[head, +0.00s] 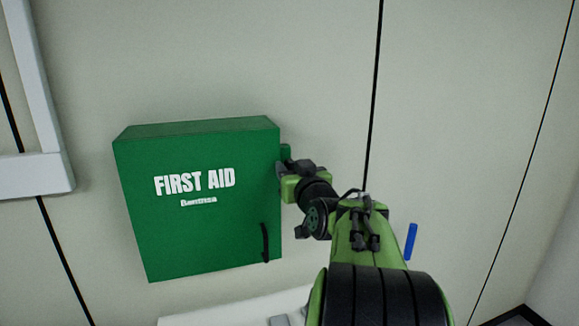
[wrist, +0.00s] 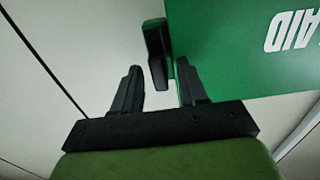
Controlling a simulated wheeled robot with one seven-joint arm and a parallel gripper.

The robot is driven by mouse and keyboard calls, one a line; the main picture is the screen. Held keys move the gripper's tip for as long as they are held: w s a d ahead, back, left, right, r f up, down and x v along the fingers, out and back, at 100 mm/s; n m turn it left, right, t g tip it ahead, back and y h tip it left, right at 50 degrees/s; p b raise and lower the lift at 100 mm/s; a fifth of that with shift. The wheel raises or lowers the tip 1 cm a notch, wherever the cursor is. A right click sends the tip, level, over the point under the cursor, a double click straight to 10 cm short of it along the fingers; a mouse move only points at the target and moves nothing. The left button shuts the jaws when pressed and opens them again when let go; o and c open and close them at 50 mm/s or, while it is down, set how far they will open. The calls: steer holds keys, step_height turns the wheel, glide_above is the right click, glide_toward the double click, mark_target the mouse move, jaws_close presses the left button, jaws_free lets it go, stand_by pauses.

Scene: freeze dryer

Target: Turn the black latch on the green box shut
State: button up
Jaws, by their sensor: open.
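The green first aid box (head: 200,230) hangs on the pale wall, its front door flush with the box. In the wrist view, which is upside down, the box (wrist: 230,65) fills the upper right. The black latch (wrist: 157,60) stands upright, slightly tilted, at the box's side edge. My gripper (wrist: 158,68) is open and empty, its two black fingers to either side of the latch's lower end in the picture; I cannot tell how deep the latch sits between them. In the head view my gripper (head: 289,168) is at the box's right side and mostly hides the latch.
A black handle (head: 265,242) is on the box front, low at the right. A white surface (head: 235,309) lies below the box. A pale frame (head: 40,120) is on the wall at left. A blue strip (head: 411,241) shows right of my arm. The wall to the right is clear.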

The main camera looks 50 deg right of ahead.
jaws_close()
steer(key=shift+f+m+b, duration=0.1)
steer(key=shift+m+b, duration=0.25)
steer(key=shift+m, duration=0.05)
steer(key=shift+s+d+f+m+b, duration=0.1)
steer(key=shift+m+b, duration=0.7)
steer(key=shift+m, duration=3.4)
steer(key=shift+s+d+f+m+b, duration=0.1)
steer(key=shift+m+b, duration=0.65)
steer(key=shift+m, duration=3.75)
